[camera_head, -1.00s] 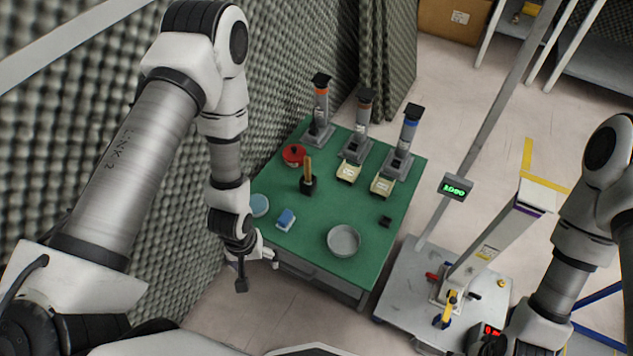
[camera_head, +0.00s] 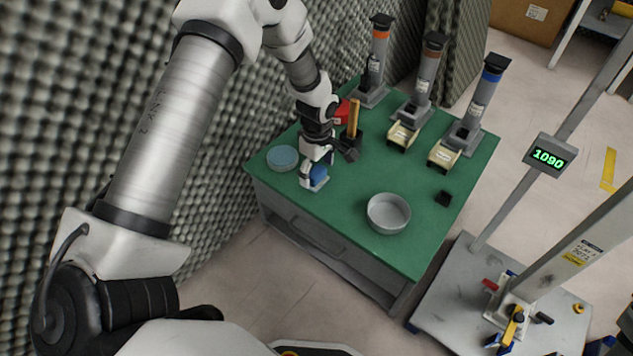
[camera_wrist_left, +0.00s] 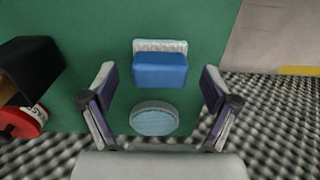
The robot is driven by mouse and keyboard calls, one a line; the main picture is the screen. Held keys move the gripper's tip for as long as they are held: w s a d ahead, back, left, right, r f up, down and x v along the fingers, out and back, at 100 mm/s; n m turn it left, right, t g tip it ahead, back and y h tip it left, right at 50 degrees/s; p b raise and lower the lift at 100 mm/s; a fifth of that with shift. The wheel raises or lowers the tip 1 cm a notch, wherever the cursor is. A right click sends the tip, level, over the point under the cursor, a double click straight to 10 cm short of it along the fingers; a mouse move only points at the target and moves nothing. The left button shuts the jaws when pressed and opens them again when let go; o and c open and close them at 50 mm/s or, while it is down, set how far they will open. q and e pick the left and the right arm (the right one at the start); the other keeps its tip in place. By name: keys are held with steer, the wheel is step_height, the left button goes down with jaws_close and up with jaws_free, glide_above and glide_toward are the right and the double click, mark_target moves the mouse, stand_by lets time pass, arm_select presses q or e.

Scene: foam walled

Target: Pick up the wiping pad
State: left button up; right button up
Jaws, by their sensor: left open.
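The wiping pad (camera_head: 318,181) is a small blue block with a white underside, on the green table top near its left front. In the left wrist view the pad (camera_wrist_left: 160,69) is ahead, centred between the two spread fingers. My left gripper (camera_head: 318,166) is directly over the pad in the head view and partly covers it. In the left wrist view the gripper (camera_wrist_left: 158,78) is open, with a gap between each finger and the pad. I cannot tell its exact height above the table.
A light blue round dish (camera_head: 283,157) lies left of the pad. A grey bowl (camera_head: 388,213) stands to the right. A dark holder with a wooden handle (camera_head: 353,119) and a red object (camera_head: 342,112) are behind. Foam wall (camera_head: 225,140) borders the left side.

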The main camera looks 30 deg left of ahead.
arm_select(q)
steer(key=shift+f, duration=0.95)
steer(key=shift+r, duration=0.1)
arm_select(e)
steer(key=shift+f, duration=0.4)
